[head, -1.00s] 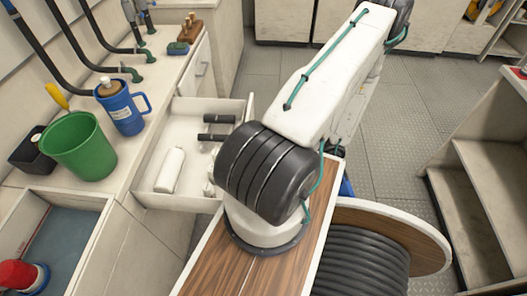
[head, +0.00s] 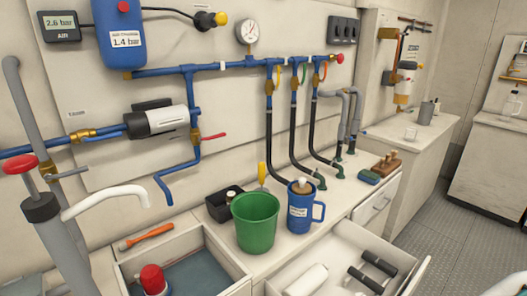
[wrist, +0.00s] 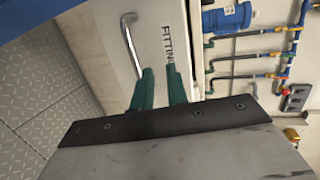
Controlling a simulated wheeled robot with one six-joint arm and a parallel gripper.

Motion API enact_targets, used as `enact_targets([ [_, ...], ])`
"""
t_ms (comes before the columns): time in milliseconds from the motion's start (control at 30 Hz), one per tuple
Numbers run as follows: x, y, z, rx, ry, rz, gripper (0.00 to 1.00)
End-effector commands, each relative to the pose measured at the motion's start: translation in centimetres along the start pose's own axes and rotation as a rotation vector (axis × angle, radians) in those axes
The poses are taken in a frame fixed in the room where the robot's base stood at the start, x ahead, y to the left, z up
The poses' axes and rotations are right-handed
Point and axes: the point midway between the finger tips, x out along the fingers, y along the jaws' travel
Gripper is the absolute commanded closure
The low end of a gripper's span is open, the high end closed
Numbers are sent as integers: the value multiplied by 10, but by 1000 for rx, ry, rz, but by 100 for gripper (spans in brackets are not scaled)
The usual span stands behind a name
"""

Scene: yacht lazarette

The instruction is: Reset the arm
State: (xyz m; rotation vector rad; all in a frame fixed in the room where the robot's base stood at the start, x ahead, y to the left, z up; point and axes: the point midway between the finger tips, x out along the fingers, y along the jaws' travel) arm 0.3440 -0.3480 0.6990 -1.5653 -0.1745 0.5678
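My gripper (wrist: 160,88) shows in the wrist view as two green fingers. They stand a little apart with a narrow gap, and I see nothing held between them. Beyond the fingers is a pale cabinet front with a metal handle (wrist: 131,45) and the lettering "FITTIN", partly cut off by a finger. The gripper does not show in the head view, so its height and distance from the bench cannot be told there.
In the head view a green bucket (head: 255,222) and a blue jug (head: 300,207) stand on the bench. An open drawer (head: 350,240) holds a white bottle and black cylinders. Blue pipes (head: 225,67) and hoses line the wall. Grey floor (head: 440,190) lies clear at right.

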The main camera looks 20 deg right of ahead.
Motion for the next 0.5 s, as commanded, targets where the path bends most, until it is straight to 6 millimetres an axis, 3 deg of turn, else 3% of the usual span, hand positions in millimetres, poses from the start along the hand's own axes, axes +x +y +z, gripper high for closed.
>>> enact_targets([
  [33,7,-24,-8,-20,-74,33,85],
  [233,43,-112,-15,-59,-349,182,85],
  [500,96,-222,13,-153,-644,437,85],
])
